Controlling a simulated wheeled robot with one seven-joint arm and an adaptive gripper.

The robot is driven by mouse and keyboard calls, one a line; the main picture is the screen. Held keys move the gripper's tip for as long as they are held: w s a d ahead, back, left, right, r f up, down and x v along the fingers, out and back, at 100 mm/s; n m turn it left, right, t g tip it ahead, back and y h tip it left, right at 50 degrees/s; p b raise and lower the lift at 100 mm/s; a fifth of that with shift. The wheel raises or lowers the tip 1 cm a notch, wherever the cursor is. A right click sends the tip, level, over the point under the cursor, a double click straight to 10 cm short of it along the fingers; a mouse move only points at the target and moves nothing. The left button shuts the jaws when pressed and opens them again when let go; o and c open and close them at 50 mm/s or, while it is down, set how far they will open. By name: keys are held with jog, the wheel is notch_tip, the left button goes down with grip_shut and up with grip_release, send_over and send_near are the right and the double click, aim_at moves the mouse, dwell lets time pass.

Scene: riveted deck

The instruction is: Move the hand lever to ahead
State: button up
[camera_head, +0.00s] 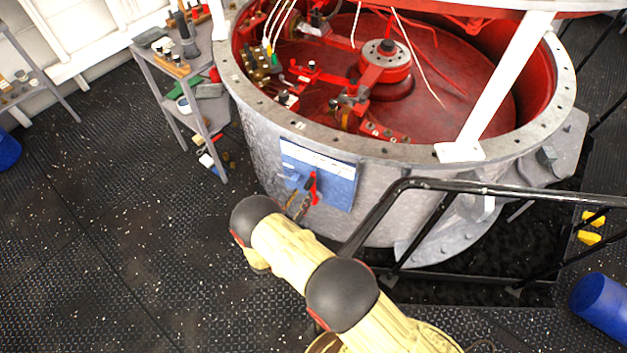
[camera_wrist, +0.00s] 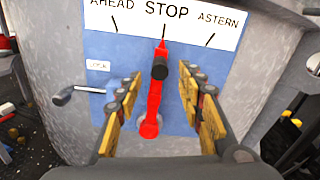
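The hand lever (camera_wrist: 152,100) is red with a black knob and points up at the STOP mark. It is mounted on a blue panel (camera_wrist: 115,50) whose white strip reads AHEAD at left, STOP in the middle and ASTERN at right. In the head view the lever (camera_head: 312,186) shows small on the panel (camera_head: 342,190). My gripper (camera_wrist: 160,77) is open, with one finger on each side of the lever and a visible gap on both sides. In the head view my arm partly hides the gripper.
A grey handle (camera_wrist: 75,94) sticks out at the panel's left, below a small label that seems to read LOCK. A black railing (camera_head: 480,190) stands right of the panel. A grey shelf cart (camera_head: 200,110) stands left of the round housing (camera_head: 250,130).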

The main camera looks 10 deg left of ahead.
aim_at(312, 178)
jog(key=shift+b+x, duration=0.75)
jog(key=shift+x, duration=3.1)
jog(key=shift+f, duration=0.1)
jog(key=shift+c, duration=1.4)
jog(key=shift+a, duration=0.1)
grip_shut()
